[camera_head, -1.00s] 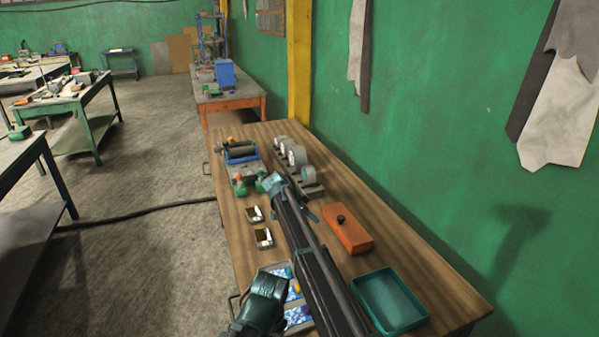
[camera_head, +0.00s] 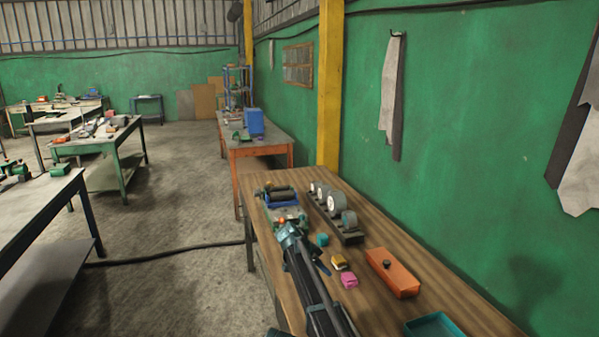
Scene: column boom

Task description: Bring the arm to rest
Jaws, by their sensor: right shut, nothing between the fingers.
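My right arm rises from the bottom edge and reaches over the left part of the wooden workbench (camera_head: 435,290). My right gripper (camera_head: 287,231), teal and dark, shows small at its far end, in front of the roller device on the bench. It is shut and holds nothing. The arm hides part of the bench's left side. A small teal piece of my own body just shows at the bottom edge. My left gripper is not in view.
An orange box (camera_head: 393,273), a teal tray (camera_head: 435,326), a yellow block (camera_head: 338,261), a pink block (camera_head: 349,280), a teal block (camera_head: 322,240), a rack of grey rolls (camera_head: 348,220) and a blue roller device (camera_head: 283,197) are on the bench. The green wall (camera_head: 470,150) stands right; open floor (camera_head: 180,250) lies left.

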